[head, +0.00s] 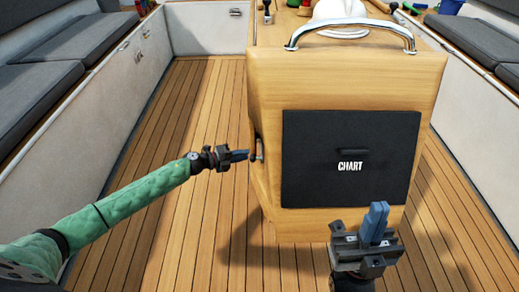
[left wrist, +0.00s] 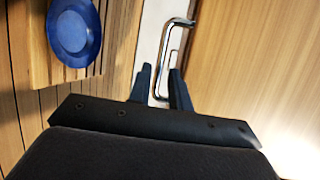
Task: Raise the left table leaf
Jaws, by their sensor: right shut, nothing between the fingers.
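The wooden table (head: 355,75) stands in the middle, with a black CHART panel (head: 345,185) on its near face. Its left side, where the leaf would hang, shows only as a narrow edge, so I cannot clearly make out the leaf. A chrome handle (left wrist: 178,22) shows in the left wrist view, beside a wooden panel (left wrist: 245,60). My left gripper (head: 246,155) is at the table's left side. In the left wrist view its fingers (left wrist: 160,82) are apart, with the handle's near end between them. My right gripper (head: 376,222) is shut and empty, in front of the table.
A chrome grab rail (head: 350,28) crosses the table top. A blue plate (left wrist: 74,32) rests on a wooden surface in the left wrist view. Benches with grey cushions (head: 70,45) line both sides. The plank floor (head: 170,110) left of the table is clear.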

